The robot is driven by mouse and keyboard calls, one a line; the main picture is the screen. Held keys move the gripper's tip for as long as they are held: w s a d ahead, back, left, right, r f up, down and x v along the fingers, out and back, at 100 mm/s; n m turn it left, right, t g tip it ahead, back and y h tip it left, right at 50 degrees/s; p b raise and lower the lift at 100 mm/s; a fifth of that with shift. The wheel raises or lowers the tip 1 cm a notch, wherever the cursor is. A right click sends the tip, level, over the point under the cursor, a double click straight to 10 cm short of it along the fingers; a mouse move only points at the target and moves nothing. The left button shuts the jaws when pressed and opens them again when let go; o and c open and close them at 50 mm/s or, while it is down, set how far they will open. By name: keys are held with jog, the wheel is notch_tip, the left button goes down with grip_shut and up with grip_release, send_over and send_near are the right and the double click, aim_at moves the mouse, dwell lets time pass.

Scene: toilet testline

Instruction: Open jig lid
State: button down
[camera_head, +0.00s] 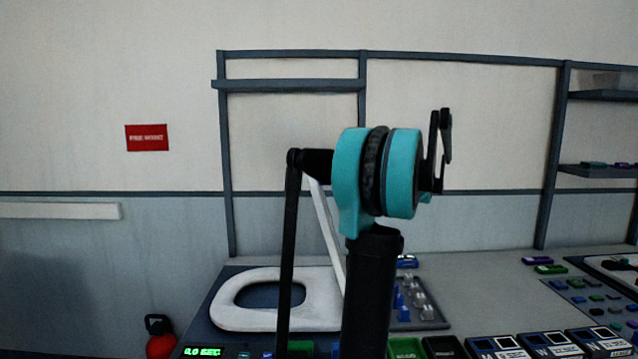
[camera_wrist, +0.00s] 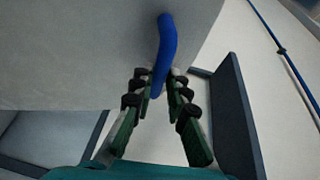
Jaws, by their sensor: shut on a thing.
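The jig shows in the head view as a white oval seat ring (camera_head: 240,318) on a dark base at the table's left end. A thin white panel (camera_head: 328,232), which looks like the lid seen nearly edge-on, stands raised and tilted behind my arm; its lower end is partly hidden. In the wrist view, my gripper (camera_wrist: 161,75) is shut on a curved blue handle (camera_wrist: 167,38) that lies against a broad pale grey surface (camera_wrist: 75,45). The fingertips are on either side of the handle's lower part.
A green digital display (camera_head: 203,352) sits at the table's front left. Coloured trays and a clear-part rack (camera_head: 430,316) stand right of the seat. Shelves (camera_head: 600,96) are at the far right. A red kettlebell-like object (camera_head: 160,345) is left of the table.

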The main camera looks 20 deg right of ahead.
jog(key=shift+s+d+t+y, duration=0.15)
jog(key=shift+s+d, duration=0.05)
jog(key=shift+d, duration=0.35)
jog(key=shift+s+d+t+y, duration=0.15)
jog(key=shift+s+d, duration=0.05)
jog(key=shift+d, duration=0.3)
jog(key=c, duration=1.5)
grip_release()
jog(key=shift+d, duration=0.1)
jog(key=v, duration=1.2)
jog(key=shift+r, duration=0.1)
